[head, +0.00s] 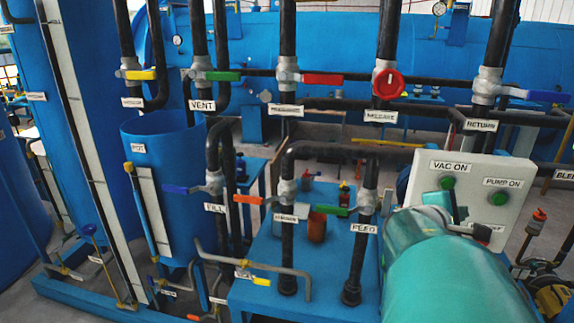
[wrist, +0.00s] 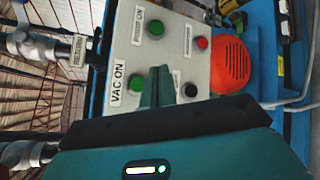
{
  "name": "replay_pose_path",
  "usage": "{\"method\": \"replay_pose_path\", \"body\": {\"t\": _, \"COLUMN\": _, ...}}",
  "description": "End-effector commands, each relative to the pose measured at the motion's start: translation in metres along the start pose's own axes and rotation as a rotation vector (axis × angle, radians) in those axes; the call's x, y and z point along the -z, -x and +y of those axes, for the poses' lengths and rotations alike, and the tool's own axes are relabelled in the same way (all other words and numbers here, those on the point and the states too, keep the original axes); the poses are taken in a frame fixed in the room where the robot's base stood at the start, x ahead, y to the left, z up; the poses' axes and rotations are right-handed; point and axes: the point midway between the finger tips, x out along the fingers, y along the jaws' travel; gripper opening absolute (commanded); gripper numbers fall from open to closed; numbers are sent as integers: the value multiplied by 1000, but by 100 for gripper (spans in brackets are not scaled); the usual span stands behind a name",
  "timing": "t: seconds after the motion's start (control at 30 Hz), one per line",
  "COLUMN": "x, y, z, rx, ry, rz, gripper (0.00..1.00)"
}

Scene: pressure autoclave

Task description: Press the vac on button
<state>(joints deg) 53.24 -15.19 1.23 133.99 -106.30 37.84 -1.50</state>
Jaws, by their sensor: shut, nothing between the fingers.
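The green VAC ON button (head: 447,182) sits below its "VAC ON" label (head: 450,167) on the light grey control panel (head: 475,175). In the wrist view the panel appears turned sideways, with the VAC ON button (wrist: 136,84) beside its label (wrist: 118,83). My gripper (wrist: 159,76) is shut and empty, its fingertips over the panel just right of that button in the wrist view. A gap to the panel cannot be judged. In the head view my teal arm covers the panel's lower left, and the dark fingers (head: 454,205) show just below the button.
The green PUMP ON button (head: 499,198) is to the right on the panel. A red button (wrist: 202,43) and a black knob (wrist: 190,90) share the panel. Pipes with coloured valve handles stand left of it, including the FEED pipe (head: 358,260).

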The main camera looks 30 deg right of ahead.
Motion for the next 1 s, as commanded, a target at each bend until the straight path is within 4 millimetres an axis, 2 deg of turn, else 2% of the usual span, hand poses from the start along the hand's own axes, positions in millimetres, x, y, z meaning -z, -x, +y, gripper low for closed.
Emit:
{"method": "replay_pose_path", "body": {"t": 0.6, "x": 41, "y": -50, "z": 38, "rx": 1, "ry": -1, "rz": 2, "gripper": 0}}
{"method": "replay_pose_path", "body": {"t": 0.8, "x": 47, "y": -60, "z": 45, "rx": 1, "ry": -1, "rz": 0, "gripper": 0}}
{"method": "replay_pose_path", "body": {"t": 1.0, "x": 48, "y": -61, "z": 47, "rx": 0, "ry": -1, "rz": -1, "gripper": 0}}
